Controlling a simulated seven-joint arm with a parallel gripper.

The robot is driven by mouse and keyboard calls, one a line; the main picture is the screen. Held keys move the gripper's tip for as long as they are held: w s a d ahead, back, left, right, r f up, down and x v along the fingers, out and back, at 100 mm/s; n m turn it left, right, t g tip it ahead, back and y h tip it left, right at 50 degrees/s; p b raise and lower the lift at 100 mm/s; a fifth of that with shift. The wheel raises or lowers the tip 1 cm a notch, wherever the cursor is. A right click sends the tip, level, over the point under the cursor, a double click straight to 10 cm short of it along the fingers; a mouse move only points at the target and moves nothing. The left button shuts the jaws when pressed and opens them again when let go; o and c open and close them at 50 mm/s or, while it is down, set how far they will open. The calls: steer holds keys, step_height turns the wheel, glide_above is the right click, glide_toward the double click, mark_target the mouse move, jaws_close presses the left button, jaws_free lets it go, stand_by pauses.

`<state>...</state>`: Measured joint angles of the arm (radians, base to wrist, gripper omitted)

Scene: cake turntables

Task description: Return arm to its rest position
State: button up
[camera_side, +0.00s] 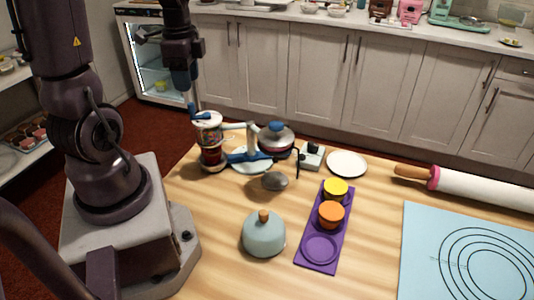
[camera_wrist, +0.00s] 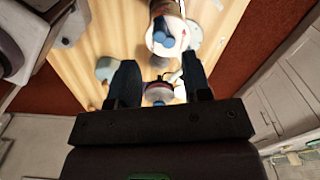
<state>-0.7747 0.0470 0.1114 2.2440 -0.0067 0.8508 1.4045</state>
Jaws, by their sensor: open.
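The canister (camera_wrist: 174,40) shows beyond the fingertips in that view. A pot with a red band and a blue-knobbed lid (camera_wrist: 158,92) shows farther down between the fingers.
The pot (camera_side: 276,140), a white plate (camera_side: 347,164) and a domed lid (camera_side: 264,236) stand on the table. A purple tray (camera_side: 341,231) holds yellow (camera_side: 336,188) and orange (camera_side: 331,213) cups. A rolling pin (camera_side: 480,188) and blue mat (camera_side: 425,257) lie right. Cabinets stand behind.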

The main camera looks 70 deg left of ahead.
steer(key=shift+s+d+f+n, duration=0.1)
steer(key=shift+s+d+n, duration=0.05)
steer(key=shift+n, duration=0.95)
steer(key=d+r+n+t, duration=0.1)
steer(key=d+r+t, duration=0.1)
steer(key=d, duration=0.5)
steer(key=w+d+r+n+t, duration=0.1)
steer(key=d+r, duration=0.4)
steer(key=d, duration=0.2)
steer(key=d+r+n+t, duration=0.1)
steer(key=d+r+t, duration=0.1)
steer(key=d+r, duration=0.2)
steer(key=d, duration=0.3)
steer(key=shift+w+d+r+n+t, duration=0.15)
steer(key=shift+w+d+n+t, duration=0.15)
steer(key=shift+w+d, duration=0.1)
